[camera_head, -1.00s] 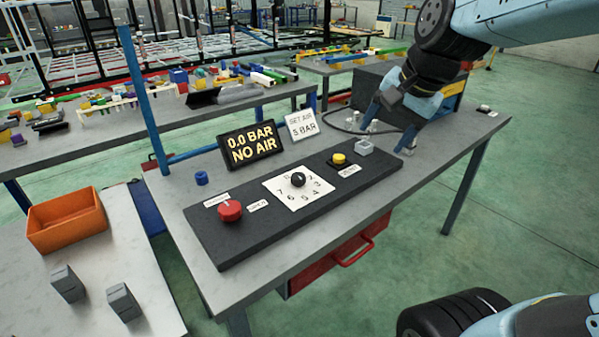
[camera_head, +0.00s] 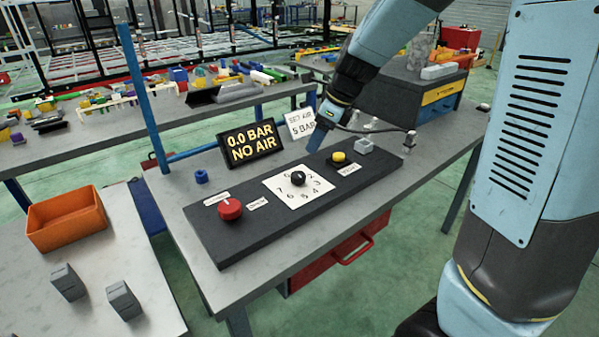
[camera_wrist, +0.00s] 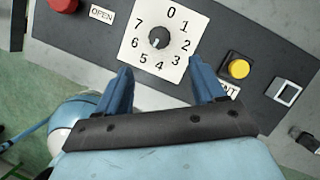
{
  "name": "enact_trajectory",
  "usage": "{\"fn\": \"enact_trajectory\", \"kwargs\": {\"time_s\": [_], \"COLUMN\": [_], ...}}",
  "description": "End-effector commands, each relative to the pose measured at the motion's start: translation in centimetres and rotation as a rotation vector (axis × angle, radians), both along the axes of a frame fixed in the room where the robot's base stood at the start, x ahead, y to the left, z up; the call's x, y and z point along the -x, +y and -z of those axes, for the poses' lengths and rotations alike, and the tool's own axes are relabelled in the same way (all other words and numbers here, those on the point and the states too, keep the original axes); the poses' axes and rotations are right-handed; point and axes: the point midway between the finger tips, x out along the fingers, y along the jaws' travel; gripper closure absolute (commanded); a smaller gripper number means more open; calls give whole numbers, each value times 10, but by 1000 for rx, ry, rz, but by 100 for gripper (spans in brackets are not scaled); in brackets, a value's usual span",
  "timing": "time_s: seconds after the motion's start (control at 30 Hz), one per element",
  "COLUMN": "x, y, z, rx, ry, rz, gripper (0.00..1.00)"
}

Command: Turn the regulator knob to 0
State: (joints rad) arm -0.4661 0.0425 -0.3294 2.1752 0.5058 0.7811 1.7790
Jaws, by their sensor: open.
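The regulator knob (camera_head: 298,178) is a small black round knob on a white numbered dial plate (camera_head: 283,187), fixed to a dark panel (camera_head: 235,243). In the wrist view the knob (camera_wrist: 159,38) shows a pale mark on its lower side, toward the 4 and 5; the exact reading is unclear. The 0 is at the top of the dial there. My gripper (camera_wrist: 160,66) is open and empty, its two blue fingers on either side of the dial's lower part, short of the knob. In the head view my gripper (camera_head: 319,134) is above and behind the panel, partly seen.
A red knob (camera_head: 230,209) is left of the dial, a yellow button (camera_head: 339,158) and a grey square socket (camera_head: 364,146) right. Behind stand a black display (camera_head: 251,145) reading "0.0 BAR NO AIR" and a "SET AIR 5 BAR" sign (camera_head: 300,123).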

Motion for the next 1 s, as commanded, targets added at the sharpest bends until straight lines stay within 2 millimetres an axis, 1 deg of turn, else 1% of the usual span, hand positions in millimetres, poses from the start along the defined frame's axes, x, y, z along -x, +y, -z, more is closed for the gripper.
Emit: {"fn": "enact_trajectory", "kwargs": {"time_s": [0.4, 0.6, 0.8, 1.0], "x": [-9, -14, -17, -18], "y": [25, 35, 43, 45], "z": [67, 95, 112, 117], "rx": [3, 2, 1, 2], "ry": [4, 2, 1, -1], "rz": [-2, -3, -4, -4], "gripper": [31, 31, 31, 31]}}
